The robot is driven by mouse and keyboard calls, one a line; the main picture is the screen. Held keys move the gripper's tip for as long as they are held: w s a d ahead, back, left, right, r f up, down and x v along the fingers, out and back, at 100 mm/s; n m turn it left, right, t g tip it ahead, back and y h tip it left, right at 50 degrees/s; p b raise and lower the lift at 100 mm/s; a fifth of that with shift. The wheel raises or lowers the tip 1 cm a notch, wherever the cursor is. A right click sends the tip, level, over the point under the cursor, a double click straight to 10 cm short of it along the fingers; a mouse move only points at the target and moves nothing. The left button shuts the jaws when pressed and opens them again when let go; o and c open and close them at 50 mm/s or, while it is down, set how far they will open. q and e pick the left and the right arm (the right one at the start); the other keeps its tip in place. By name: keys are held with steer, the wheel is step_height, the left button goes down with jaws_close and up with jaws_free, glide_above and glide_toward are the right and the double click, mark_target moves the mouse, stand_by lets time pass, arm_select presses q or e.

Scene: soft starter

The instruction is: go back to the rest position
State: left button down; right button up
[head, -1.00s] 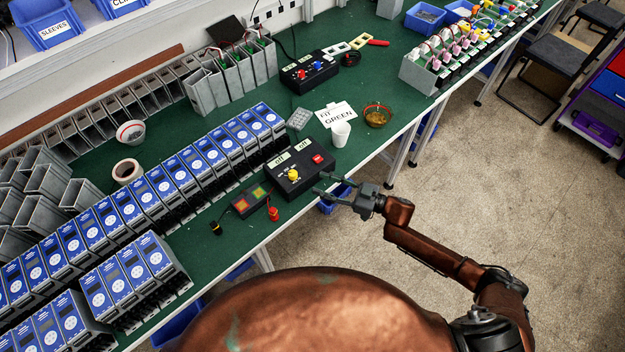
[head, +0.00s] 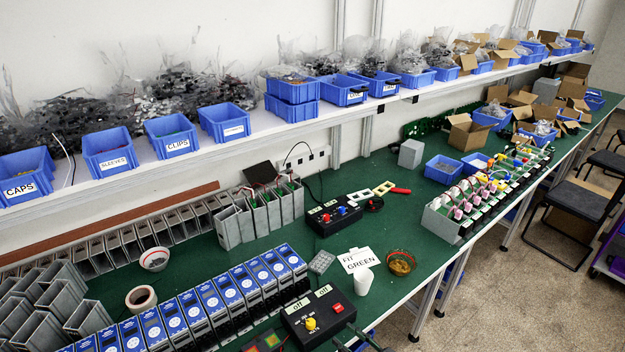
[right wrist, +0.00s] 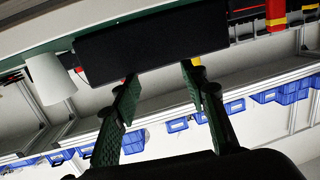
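My right gripper (head: 352,336) shows at the bottom edge of the head view, beside the front right corner of a black control box (head: 318,318). Only its finger ends show there. In the right wrist view its two green-padded fingers (right wrist: 163,88) are spread apart with nothing between them. The same black box (right wrist: 150,45) is beyond the fingertips, seemingly apart from them. The box has two displays reading "off", a yellow knob and a red button. My left gripper is in neither view.
A white cup (head: 364,281), a "FIT GREEN" card (head: 357,260) and an amber bowl (head: 401,263) stand near the box on the green bench (head: 395,215). Blue-faced units (head: 228,290) line its left. A shelf above carries blue bins (head: 225,122).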

steer(key=s+d+f+m+g+h, duration=0.1)
steer(key=s+d+f+m+h, duration=0.2)
steer(key=s+d+h, duration=0.3)
steer(key=s+d+f+m+g+h, duration=0.1)
steer(key=s+d+f+m+h, duration=0.25)
steer(key=d, duration=0.45)
steer(key=s+d+f+m+g+h, duration=0.1)
steer(key=s+d+f+g+h, duration=0.3)
steer(key=s, duration=0.8)
steer(key=s+d+m+g+y, duration=0.1)
steer(key=s+d+g, duration=0.2)
steer(key=s+d, duration=0.55)
steer(key=s+a+f+g, duration=0.1)
steer(key=s+a+f, duration=0.1)
steer(key=f, duration=1.3)
steer(key=s+a+f, duration=0.2)
steer(key=s+f, duration=0.1)
steer(key=f, duration=1.1)
steer(key=s+f+n+g, duration=0.1)
steer(key=s+f, duration=1.6)
steer(key=s, duration=0.1)
steer(key=shift+s+d+f, duration=0.15)
steer(key=shift+s, duration=0.2)
steer(key=shift+y, duration=0.25)
